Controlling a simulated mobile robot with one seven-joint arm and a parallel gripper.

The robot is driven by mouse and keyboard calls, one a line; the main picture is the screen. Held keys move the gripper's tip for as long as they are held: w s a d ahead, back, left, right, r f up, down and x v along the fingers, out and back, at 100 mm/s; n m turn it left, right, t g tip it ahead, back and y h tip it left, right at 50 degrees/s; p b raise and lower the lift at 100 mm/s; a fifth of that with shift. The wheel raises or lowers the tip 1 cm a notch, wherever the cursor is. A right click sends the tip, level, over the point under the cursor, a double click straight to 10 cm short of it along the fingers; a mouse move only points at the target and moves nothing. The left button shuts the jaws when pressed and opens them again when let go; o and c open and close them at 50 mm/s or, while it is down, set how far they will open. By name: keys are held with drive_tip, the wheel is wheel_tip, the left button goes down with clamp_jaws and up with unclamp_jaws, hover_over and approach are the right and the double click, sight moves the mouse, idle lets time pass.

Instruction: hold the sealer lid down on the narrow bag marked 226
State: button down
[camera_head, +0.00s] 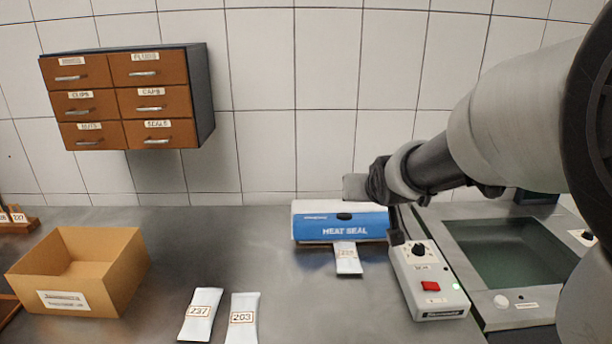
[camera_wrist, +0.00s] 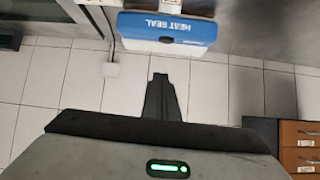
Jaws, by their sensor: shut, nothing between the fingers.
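The heat sealer (camera_head: 340,225) has a blue front and a white top and stands at the back of the bench. It also shows upside down at the top of the wrist view (camera_wrist: 170,28). A narrow white bag (camera_head: 347,258) sticks out from under its front; the number on it is too small to read for sure. The lid looks low over the bag, but I cannot tell whether it is pressed down. My gripper (camera_head: 354,187) is shut and empty, just above the sealer's right half. Its closed fingers (camera_wrist: 160,92) look apart from the sealer in the wrist view.
Bags 237 (camera_head: 201,314) and 203 (camera_head: 242,317) lie at the front. A cardboard box (camera_head: 80,270) is at the left, under a wall drawer cabinet (camera_head: 130,97). A control box (camera_head: 428,280) with a red switch and a sunken basin (camera_head: 515,250) are right of the sealer.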

drive_tip(key=w+a+f+t+b, duration=0.1)
drive_tip(key=w+f+t+b, duration=0.1)
drive_tip(key=w+f, duration=0.4)
drive_tip(key=shift+w+f+n+b, duration=0.15)
drive_tip(key=shift+w+n+b, duration=0.2)
drive_tip(key=shift+w, duration=0.45)
drive_tip(key=shift+w+a, duration=0.1)
hover_over(345, 221)
wheel_tip(345, 221, down, 4)
drive_tip(key=shift+w+f, duration=0.15)
wheel_tip(345, 221, down, 2)
drive_tip(key=shift+w+f+b, duration=0.1)
drive_tip(key=shift+f+b, duration=0.15)
drive_tip(key=shift+b, duration=0.2)
drive_tip(key=shift+s+f, duration=0.25)
drive_tip(key=shift+f, duration=0.55)
